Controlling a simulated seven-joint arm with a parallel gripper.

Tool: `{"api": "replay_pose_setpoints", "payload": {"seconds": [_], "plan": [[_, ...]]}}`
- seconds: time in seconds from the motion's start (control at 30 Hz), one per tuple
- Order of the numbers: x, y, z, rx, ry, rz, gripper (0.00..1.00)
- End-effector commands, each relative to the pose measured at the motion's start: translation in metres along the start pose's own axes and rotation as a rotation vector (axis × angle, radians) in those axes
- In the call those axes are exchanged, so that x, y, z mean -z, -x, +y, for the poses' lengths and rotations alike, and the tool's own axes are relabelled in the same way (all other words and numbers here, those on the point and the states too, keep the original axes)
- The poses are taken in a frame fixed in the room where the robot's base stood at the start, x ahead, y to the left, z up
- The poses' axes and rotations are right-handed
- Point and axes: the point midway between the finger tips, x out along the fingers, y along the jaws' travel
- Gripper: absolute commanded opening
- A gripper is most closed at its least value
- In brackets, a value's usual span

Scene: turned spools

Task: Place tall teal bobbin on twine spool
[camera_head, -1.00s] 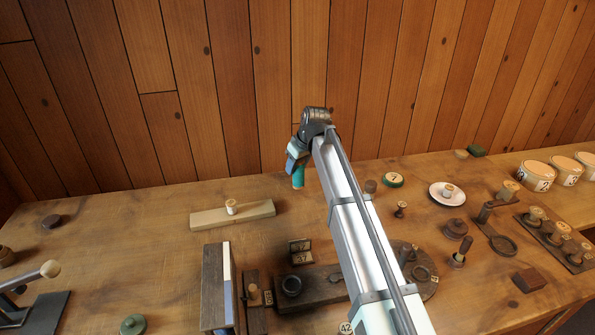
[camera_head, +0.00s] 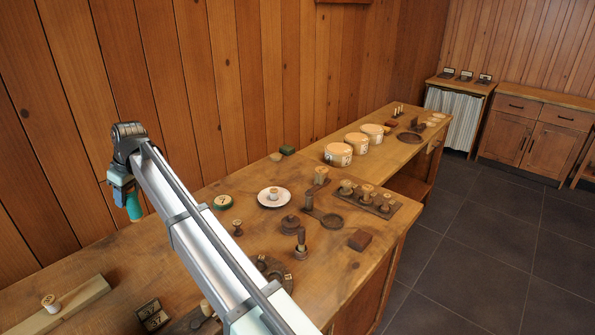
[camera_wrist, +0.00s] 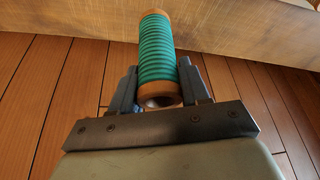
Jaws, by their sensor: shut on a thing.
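The tall teal bobbin (camera_head: 134,207) is in my gripper (camera_head: 124,190), held in the air at the left of the head view, before the plank wall. In the wrist view the bobbin (camera_wrist: 156,48) has teal windings and brown wooden ends, and my gripper (camera_wrist: 158,90) is shut around its near end. Pale spools stand on the bench: one (camera_head: 49,302) on a light wooden board, one (camera_head: 273,192) on a white saucer, several in a dark rack. I cannot tell which is the twine spool.
Round numbered tubs (camera_head: 338,154) stand further back.

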Motion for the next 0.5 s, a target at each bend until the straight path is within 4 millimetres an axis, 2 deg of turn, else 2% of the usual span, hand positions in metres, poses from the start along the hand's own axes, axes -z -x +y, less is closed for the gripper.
{"api": "replay_pose_setpoints", "payload": {"seconds": [0.03, 0.1, 0.5], "plan": [[-0.009, 0.005, 0.021, -0.011, -0.024, 0.001, 0.15], [-0.022, 0.011, 0.046, -0.023, -0.053, 0.002, 0.15], [-0.103, 0.054, 0.183, -0.099, -0.222, 0.008, 0.15]]}}
